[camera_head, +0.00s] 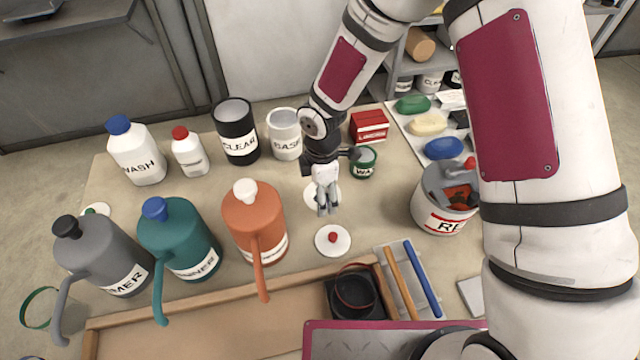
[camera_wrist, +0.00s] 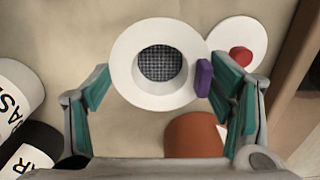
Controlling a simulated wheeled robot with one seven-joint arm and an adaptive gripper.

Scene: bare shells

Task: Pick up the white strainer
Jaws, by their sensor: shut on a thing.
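The white strainer (camera_wrist: 128,82) is a round white funnel-like ring with a dark mesh centre, and it has a purple tab (camera_wrist: 204,78) on its right side in the wrist view. My gripper (camera_wrist: 170,88) has one finger on each side of it and is shut on it, with the right finger by the purple tab. In the head view my gripper (camera_head: 326,208) points down over the table's middle and hides much of the strainer (camera_head: 310,194). I cannot tell whether the strainer is clear of the table.
A white lid with a red knob (camera_head: 333,241) lies close in front. An orange can (camera_head: 252,222) stands left, a small green tin (camera_head: 363,164) behind right, and a grey pail (camera_head: 437,208) farther right. A wooden-edged tray (camera_head: 200,310) lies in front.

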